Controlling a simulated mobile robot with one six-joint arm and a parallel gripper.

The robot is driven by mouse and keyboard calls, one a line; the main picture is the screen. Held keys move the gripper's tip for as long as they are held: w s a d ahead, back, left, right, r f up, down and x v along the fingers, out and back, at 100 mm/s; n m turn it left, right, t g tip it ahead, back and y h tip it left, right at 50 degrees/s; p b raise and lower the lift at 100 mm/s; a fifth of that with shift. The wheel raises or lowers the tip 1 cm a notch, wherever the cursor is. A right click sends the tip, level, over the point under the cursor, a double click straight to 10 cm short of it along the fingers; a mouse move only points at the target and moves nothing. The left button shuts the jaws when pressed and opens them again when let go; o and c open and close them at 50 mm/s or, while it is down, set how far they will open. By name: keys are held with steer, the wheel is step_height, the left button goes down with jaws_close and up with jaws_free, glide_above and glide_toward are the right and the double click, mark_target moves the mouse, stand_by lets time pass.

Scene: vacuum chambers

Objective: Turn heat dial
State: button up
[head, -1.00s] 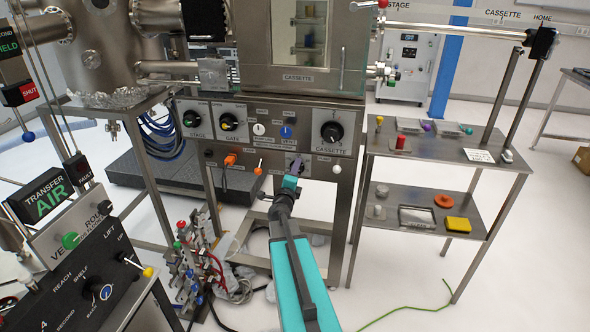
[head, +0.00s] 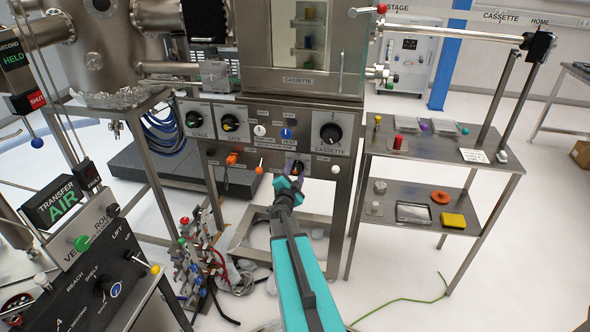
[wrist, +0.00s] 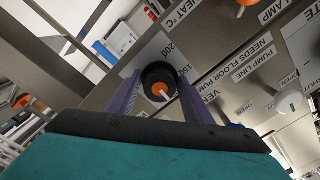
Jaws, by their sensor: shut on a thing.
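The heat dial (wrist: 158,78) is a round black knob with an orange face and a white pointer mark, set on a pale scale plate on the steel panel. The figures 150 and 200 show beside it in the wrist view, and the word HEAT °C stands close by. My gripper (wrist: 158,86) is shut on the dial, with one purple finger on each side of it. In the head view the gripper (head: 295,170) reaches the lower row of the panel, and the dial is mostly hidden by the fingers.
An orange-tipped lever (head: 259,170) stands left of the dial and a white knob (head: 307,169) to its right. The large cassette dial (head: 330,134) is above. A steel shelf cart (head: 440,150) stands at right.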

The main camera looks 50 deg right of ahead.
steer(key=shift+s+d+n, duration=0.15)
steer(key=shift+n, duration=0.25)
steer(key=o, duration=0.8)
steer(key=shift+a, duration=0.2)
steer(key=p+v, duration=0.3)
steer(key=v, duration=1)
steer(key=shift+a+p, duration=0.15)
steer(key=shift+p, duration=0.15)
